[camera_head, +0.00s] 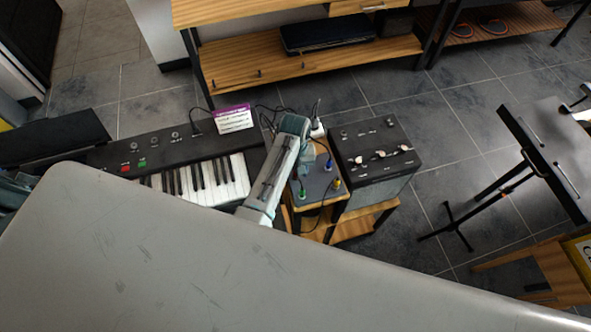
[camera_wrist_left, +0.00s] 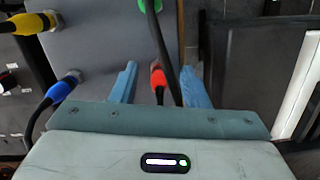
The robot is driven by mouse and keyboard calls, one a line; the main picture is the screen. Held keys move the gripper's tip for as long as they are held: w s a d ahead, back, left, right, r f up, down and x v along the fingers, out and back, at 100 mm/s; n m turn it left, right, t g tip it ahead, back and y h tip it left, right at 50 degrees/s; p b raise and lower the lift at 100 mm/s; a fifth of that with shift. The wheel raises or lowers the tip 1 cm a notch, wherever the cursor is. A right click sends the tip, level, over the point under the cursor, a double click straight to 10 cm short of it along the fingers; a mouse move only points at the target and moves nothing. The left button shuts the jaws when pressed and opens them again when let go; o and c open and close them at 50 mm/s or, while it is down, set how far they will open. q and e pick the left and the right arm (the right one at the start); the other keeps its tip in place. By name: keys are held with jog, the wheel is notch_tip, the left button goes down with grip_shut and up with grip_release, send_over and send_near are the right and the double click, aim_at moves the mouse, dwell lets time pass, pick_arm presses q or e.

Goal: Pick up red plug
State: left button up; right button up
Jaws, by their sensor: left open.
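In the head view my left arm reaches over the small wooden stand with the grey box (camera_head: 318,184). My right gripper is not in view.
Blue (camera_wrist_left: 62,88), yellow (camera_wrist_left: 30,23) and green (camera_wrist_left: 149,4) plugs with cables surround the red one. A keyboard (camera_head: 205,183) stands left of the stand and a black amplifier (camera_head: 372,150) close to its right. A dark music stand (camera_head: 548,150) is further right.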

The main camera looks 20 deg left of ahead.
pick_arm(q)
jog(key=shift+f, duration=0.15)
grip_shut()
jog(key=shift+w, duration=0.1)
